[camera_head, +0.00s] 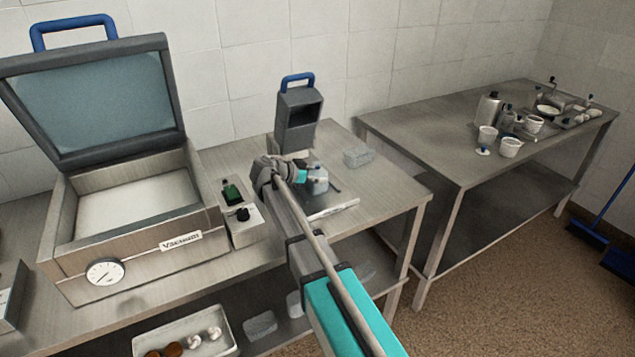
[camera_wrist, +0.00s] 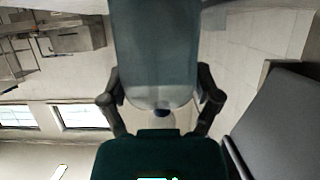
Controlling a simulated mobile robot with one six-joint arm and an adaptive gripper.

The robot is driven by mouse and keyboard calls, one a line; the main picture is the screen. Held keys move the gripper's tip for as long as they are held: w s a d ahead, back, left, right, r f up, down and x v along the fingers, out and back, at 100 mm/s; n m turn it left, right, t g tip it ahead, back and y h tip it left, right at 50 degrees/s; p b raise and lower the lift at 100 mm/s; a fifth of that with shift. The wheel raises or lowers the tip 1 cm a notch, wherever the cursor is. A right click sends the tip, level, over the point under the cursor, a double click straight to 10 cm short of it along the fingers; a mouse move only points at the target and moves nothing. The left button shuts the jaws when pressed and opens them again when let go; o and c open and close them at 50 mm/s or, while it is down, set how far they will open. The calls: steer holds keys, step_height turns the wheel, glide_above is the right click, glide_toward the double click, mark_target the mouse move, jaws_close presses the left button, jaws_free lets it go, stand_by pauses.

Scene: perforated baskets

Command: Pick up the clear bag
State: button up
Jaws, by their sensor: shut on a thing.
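My gripper (camera_head: 308,176) is at the end of my arm, above the middle of the right part of the metal bench. In the wrist view its two dark fingers (camera_wrist: 160,100) stand on either side of a translucent grey-blue bag (camera_wrist: 156,55) and are shut on it. A dark blue round spot and a whitish part show at the bag's near end. In the head view the bag (camera_head: 318,186) is a small pale shape at the gripper, partly hidden by it. I cannot tell whether it touches the bench.
A vacuum machine (camera_head: 178,252) with raised lid stands at left, beside a small control box (camera_head: 247,226). A dark upright block with blue handle (camera_head: 298,112) stands behind my gripper. Another clear pack (camera_head: 357,157) lies right. A second table (camera_head: 440,150) holds cups and a canister.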

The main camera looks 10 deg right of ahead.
mark_target(317, 165)
steer(key=shift+r, duration=0.1)
steer(key=shift+r+p, duration=0.95)
steer(key=shift+p, duration=0.15)
steer(key=s+r+p, duration=1)
steer(key=s+r, duration=0.1)
steer(key=s, duration=0.3)
steer(key=shift+a+p, duration=0.3)
steer(key=shift+p, duration=0.1)
steer(key=shift+w+f, duration=0.1)
steer(key=w+f+b, duration=0.3)
steer(key=w, duration=0.1)
steer(key=w+f+b, duration=0.3)
steer(key=w, duration=0.1)
steer(key=w+f+b, duration=0.3)
steer(key=w, duration=0.2)
steer(key=shift+d, duration=0.3)
